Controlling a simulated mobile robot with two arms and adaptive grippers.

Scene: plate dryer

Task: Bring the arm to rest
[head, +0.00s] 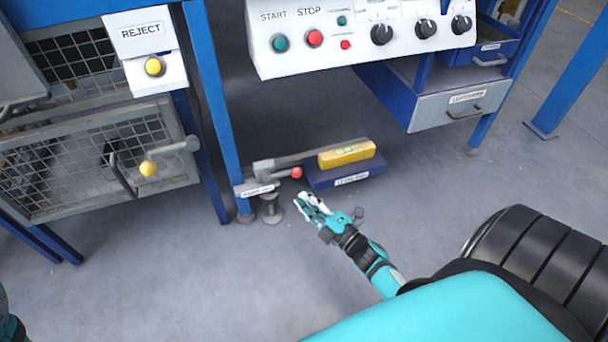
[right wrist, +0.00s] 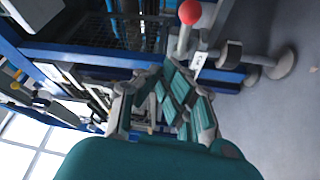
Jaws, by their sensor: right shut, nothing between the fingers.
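My right gripper (head: 312,206) is low over the grey floor, in front of the machine's lower part. It is shut and empty. It also shows in the right wrist view (right wrist: 165,92), with nothing between its fingers. A lever with a red ball knob (head: 296,172) is just above the gripper in the head view, apart from it. The red knob also shows in the right wrist view (right wrist: 190,12). My left gripper is not in view; only a small piece of my arm shows at the lower left corner.
A blue block labelled LEVEL PAD (head: 350,180) carries a yellow level (head: 347,153) beside the lever. A blue machine leg (head: 212,110) and a mesh gate (head: 95,160) stand to the left. A control panel (head: 360,35) hangs above. Open floor (head: 190,290) lies in front.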

